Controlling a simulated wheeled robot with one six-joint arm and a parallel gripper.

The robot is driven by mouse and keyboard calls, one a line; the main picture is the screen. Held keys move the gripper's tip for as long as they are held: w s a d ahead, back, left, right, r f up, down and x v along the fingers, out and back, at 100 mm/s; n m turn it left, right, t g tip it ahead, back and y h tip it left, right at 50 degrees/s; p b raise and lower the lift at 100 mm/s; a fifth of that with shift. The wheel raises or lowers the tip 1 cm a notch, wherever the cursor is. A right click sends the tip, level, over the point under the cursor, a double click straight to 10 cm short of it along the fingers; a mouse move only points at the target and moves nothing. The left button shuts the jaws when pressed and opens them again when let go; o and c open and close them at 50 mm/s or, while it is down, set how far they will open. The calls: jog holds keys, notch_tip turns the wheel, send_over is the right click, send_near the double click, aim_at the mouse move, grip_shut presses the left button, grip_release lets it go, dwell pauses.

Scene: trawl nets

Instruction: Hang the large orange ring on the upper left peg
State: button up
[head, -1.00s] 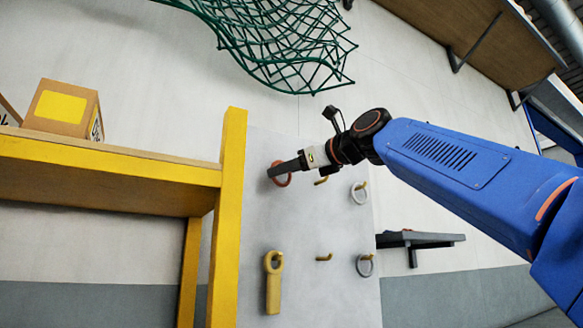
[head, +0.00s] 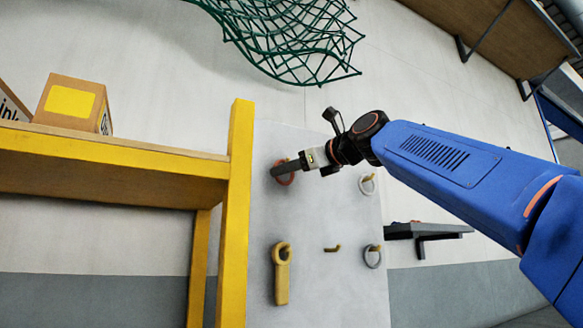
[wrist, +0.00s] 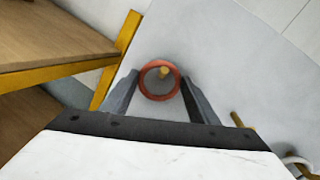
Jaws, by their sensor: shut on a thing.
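The large orange ring (wrist: 145,92) is between the two fingers of my gripper (wrist: 160,92), which is shut on it. In the wrist view the upper left peg (wrist: 162,72) shows inside the ring's opening, near its top. I cannot tell whether the peg passes through the ring or stands behind it. In the head view the ring (head: 287,180) is partly hidden by my gripper (head: 275,170), close to the upper left of the pale board (head: 310,215).
A grey ring (head: 367,184) hangs at the upper right, another (head: 372,256) at the lower right. A yellow tool (head: 281,280) hangs at the lower left; the lower middle peg (head: 332,249) is bare. A yellow-framed shelf (head: 240,200) stands close left. A green net (head: 290,40) hangs above.

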jog(key=shift+w+f, duration=0.15)
jog(key=shift+f, duration=0.1)
jog(key=o, duration=1.2)
jog(key=shift+w, duration=0.1)
jog(key=v, duration=1.7)
jog(key=shift+s, duration=0.3)
jog(key=shift+d, duration=0.15)
